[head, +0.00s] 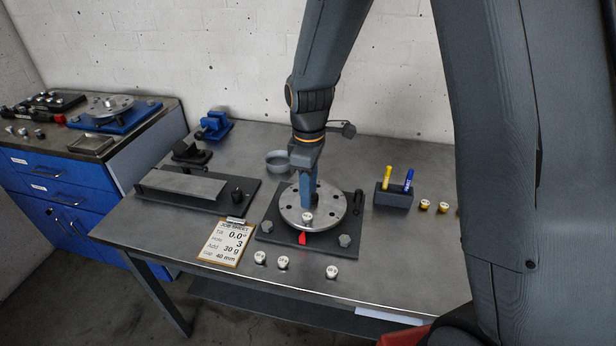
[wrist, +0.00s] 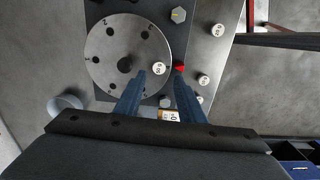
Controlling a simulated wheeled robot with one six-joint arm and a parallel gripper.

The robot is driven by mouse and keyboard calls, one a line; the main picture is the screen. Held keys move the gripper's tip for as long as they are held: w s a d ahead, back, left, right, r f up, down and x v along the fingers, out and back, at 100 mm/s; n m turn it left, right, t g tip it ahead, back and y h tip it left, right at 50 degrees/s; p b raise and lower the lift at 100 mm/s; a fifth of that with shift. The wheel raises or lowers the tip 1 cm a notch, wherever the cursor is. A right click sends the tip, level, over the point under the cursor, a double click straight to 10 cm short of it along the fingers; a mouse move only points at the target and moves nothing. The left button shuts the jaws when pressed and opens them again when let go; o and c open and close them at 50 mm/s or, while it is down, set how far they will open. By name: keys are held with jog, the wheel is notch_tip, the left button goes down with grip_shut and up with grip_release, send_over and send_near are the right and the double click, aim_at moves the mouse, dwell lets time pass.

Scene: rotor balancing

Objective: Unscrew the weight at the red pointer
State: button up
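A round grey rotor disc (head: 332,213) with holes and numbers lies on a dark base plate. One small pale weight (head: 307,218) sits near the disc's rim, next to the red pointer (head: 302,239). In the wrist view, the weight (wrist: 159,68) shows just left of the red pointer (wrist: 180,68). My gripper (head: 308,200) points down over the disc. In the wrist view its two blue fingers (wrist: 159,80) are apart, with the weight lying in line with the gap. I see no contact with it.
Loose pale weights (head: 283,262) stand along the bench front. A job sheet (head: 226,243) lies left of the base. A pen holder (head: 393,196) and brass-coloured weights (head: 425,204) are to the right. A grey bowl (head: 278,161) stands behind. Bolt heads (head: 345,240) rise from the base.

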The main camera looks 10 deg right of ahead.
aim_at(307, 216)
jog(key=shift+w+a+f, duration=0.1)
jog(key=shift+w+a, duration=0.05)
jog(key=shift+a, duration=0.05)
jog(key=shift+f+b, duration=2.5)
jog(key=shift+f, duration=1.4)
jog(key=shift+c, duration=0.2)
jog(key=shift+n, duration=0.3)
jog(key=c, duration=0.9)
